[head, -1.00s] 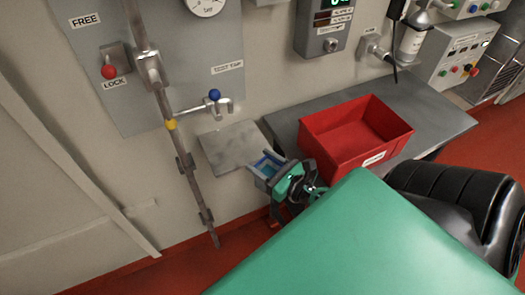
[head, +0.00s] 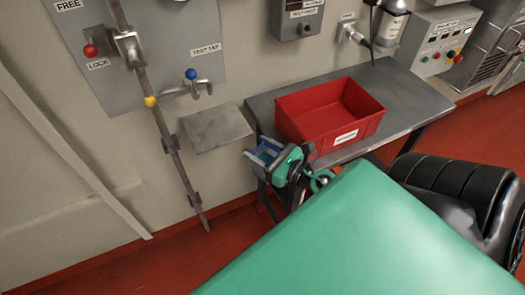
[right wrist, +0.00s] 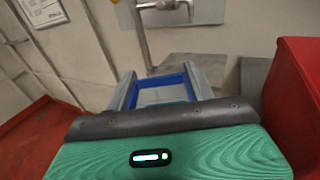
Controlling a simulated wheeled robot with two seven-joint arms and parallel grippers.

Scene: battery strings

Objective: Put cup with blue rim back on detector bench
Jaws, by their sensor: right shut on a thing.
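My right gripper (head: 264,155) is shut on the cup with the blue rim (right wrist: 163,82). In the right wrist view the square blue rim shows between the two grey fingers; the rest of the cup is mostly hidden. In the head view the gripper is left of and below the red bin, off the front left of a grey bench (head: 408,92), which I take for the detector bench. No label on that bench can be read. My left gripper is not in view.
A red bin (head: 335,138) stands on the left of the bench; the bench top right of it is clear. A small empty grey shelf (head: 217,129) is on the wall under the test tap (head: 197,84). A long metal lever (head: 160,110) hangs left of it.

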